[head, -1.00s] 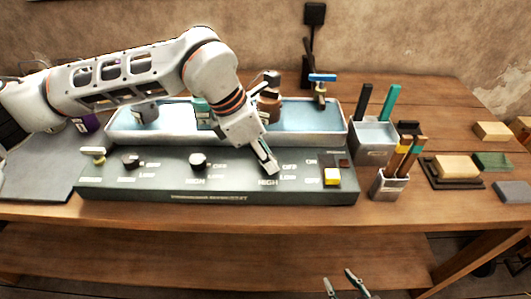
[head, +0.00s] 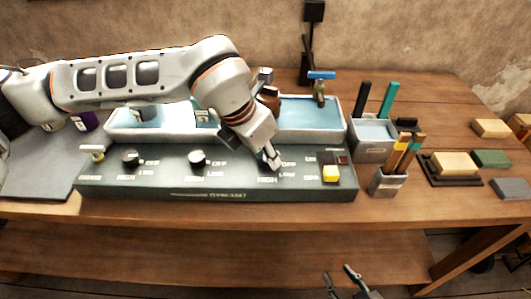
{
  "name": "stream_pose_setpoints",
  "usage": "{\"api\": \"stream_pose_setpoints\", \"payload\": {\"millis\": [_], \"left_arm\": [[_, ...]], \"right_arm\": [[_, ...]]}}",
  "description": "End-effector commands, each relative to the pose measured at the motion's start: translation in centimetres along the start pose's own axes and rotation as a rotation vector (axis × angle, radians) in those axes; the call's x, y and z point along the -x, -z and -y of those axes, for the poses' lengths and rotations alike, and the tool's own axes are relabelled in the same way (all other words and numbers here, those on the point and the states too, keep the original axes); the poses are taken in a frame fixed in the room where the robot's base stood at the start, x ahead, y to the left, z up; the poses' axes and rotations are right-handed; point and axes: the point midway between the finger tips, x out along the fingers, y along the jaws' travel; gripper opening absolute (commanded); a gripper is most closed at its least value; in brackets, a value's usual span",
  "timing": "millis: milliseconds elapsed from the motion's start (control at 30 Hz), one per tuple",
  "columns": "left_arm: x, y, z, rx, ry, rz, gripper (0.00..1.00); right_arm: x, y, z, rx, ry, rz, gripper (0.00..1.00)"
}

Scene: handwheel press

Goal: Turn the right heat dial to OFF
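The dark control panel (head: 225,183) lies along the front of the bench. A black dial (head: 130,158) sits at its left and another black dial (head: 197,158) near its middle, each beside OFF, LOW and HIGH labels. My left gripper (head: 272,163) points down over the right dial's place, among a third set of labels. It hides that dial, so I cannot see its pointer or whether the fingers touch it. The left fingers look close together, but their opening is unclear. My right gripper (head: 343,279) is at the bottom edge, fingers apart and empty, below the bench front.
A yellow switch (head: 331,173) is on the panel's right end. Behind the panel is a long tray (head: 165,137) with a blue-handled tap (head: 321,77) above it. A tool cup (head: 388,182) stands just right of the panel.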

Motion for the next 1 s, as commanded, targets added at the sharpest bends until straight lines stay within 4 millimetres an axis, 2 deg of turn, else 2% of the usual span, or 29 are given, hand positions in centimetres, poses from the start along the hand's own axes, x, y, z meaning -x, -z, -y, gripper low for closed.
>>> {"api": "stream_pose_setpoints", "payload": {"millis": [233,267,300,333,733,867,1000], "left_arm": [[0.1,-0.1,0.0,0.001,-0.001,0.001,0.04],[0.1,-0.1,0.0,0.001,-0.001,0.001,0.28],[0.1,-0.1,0.0,0.001,-0.001,0.001,0.38],[0.1,-0.1,0.0,0.001,-0.001,0.001,0.42],[0.4,-0.1,0.0,-0.001,-0.001,0.002,0.42],[1.9,-0.1,-0.1,-0.001,-0.002,0.004,0.42],[4.7,-0.1,-0.1,-0.001,-0.003,0.005,0.42]], "right_arm": [[0.0,0.0,0.0,0.0,-0.001,0.0,0.38],[0.0,0.0,0.0,0.0,0.0,0.0,0.38],[0.0,0.0,0.0,0.0,0.0,0.0,0.38],[0.0,0.0,0.0,0.0,0.0,0.0,0.38],[0.0,0.1,0.0,0.001,0.0,-0.002,0.38],[0.0,0.0,0.0,0.001,0.0,-0.001,0.38],[0.0,0.0,0.0,0.0,0.001,0.0,0.38]]}}
